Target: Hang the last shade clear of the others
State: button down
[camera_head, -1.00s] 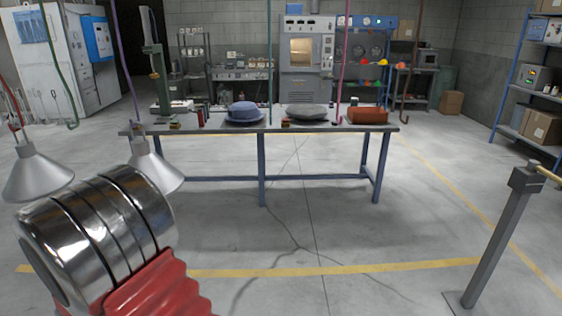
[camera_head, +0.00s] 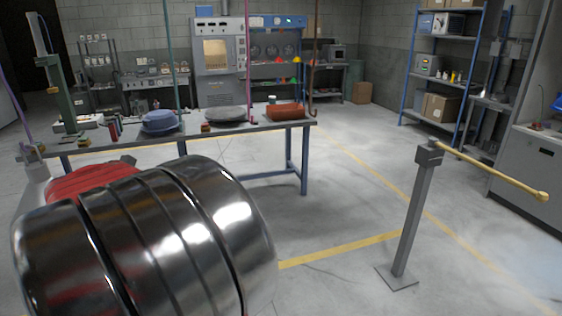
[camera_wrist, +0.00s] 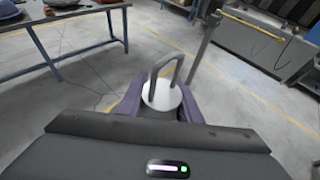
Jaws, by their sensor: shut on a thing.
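My gripper (camera_wrist: 160,106) is shut on a shade (camera_wrist: 163,93) in the wrist view. The shade shows as a pale top with a grey loop standing up from it; its lower part is hidden by my gripper. In the head view another pale metal shade (camera_head: 37,183) hangs from the purple cord (camera_head: 17,115) at the left edge, partly cut off. A teal cord (camera_head: 170,50), a pink cord (camera_head: 247,60) and a brown hooked cord (camera_head: 315,50) hang farther right with no shade seen on them. My gripper is hidden in the head view behind my arm.
A grey post (camera_head: 413,215) with a brass bar (camera_head: 495,170) stands at right. Floor between them is open.

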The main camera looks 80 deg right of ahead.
jog(key=s+r+m+g, duration=0.1)
jog(key=s+r, duration=0.3)
jog(key=s, duration=0.3)
jog(key=s+r+m+g+y, duration=0.1)
jog(key=s+r, duration=0.3)
jog(key=s, duration=0.4)
jog(key=s+r+m+g+y, duration=0.1)
jog(key=s+r, duration=0.3)
jog(key=s, duration=0.4)
jog(key=shift+d+m+g, duration=0.3)
jog(key=shift+m+g, duration=0.2)
jog(key=shift+g, duration=0.1)
jog(key=shift+w+d, duration=0.15)
jog(key=shift+d, duration=0.05)
